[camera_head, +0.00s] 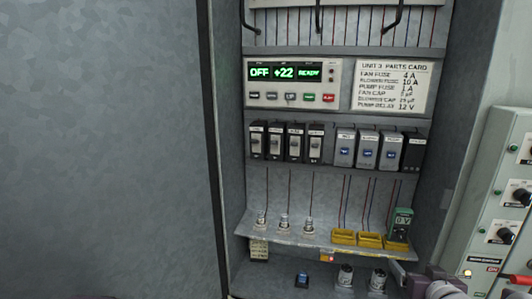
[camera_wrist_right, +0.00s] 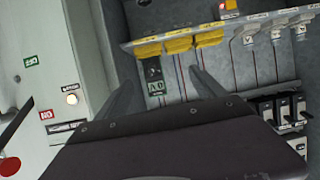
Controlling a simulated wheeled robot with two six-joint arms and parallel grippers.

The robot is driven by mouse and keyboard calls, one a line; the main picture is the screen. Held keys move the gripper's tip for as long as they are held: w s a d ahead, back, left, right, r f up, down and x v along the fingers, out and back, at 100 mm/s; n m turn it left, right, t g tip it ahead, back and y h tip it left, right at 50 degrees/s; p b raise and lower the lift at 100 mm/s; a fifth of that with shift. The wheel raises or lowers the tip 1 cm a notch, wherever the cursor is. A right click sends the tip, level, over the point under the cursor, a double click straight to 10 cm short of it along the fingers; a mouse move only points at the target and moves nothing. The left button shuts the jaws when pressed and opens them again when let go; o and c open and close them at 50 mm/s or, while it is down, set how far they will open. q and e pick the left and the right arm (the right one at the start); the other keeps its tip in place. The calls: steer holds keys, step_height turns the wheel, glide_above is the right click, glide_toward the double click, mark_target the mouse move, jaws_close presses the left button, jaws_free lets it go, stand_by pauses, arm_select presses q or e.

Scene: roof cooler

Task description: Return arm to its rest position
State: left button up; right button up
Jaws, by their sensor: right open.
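My right gripper (camera_head: 412,280) is at the bottom right of the head view, beside the cabinet's lower right corner, only partly in frame. In the right wrist view its two fingers (camera_wrist_right: 165,85) stand apart with nothing between them. My left gripper is not in view.
The open cabinet holds a control panel (camera_head: 292,84) reading OFF, +22, READY, a parts card (camera_head: 391,86), several switches and yellow sockets (camera_head: 343,237). Loose cylinders (camera_head: 345,275) stand on the floor. A switch box (camera_head: 505,195) is close on the right.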

steer(key=w+a+f+n+y+b, duration=0.25)
steer(key=w+a, duration=0.25)
steer(key=a, duration=0.4)
steer(key=s+a+f+g+b, duration=0.3)
steer(key=a+f, duration=0.5)
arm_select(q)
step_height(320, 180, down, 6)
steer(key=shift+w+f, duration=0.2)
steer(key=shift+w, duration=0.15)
arm_select(e)
steer(key=s+a+f+g, duration=0.1)
steer(key=s+f+g, duration=0.3)
steer(key=s, duration=0.5)
steer(key=s+a+f+g, duration=0.2)
steer(key=s+f+g, duration=0.3)
steer(key=s+f, duration=0.2)
steer(key=shift+s+a+f, duration=0.15)
steer(key=shift+s+f, duration=0.15)
steer(key=shift+s, duration=0.95)
steer(key=shift+m, duration=0.25)
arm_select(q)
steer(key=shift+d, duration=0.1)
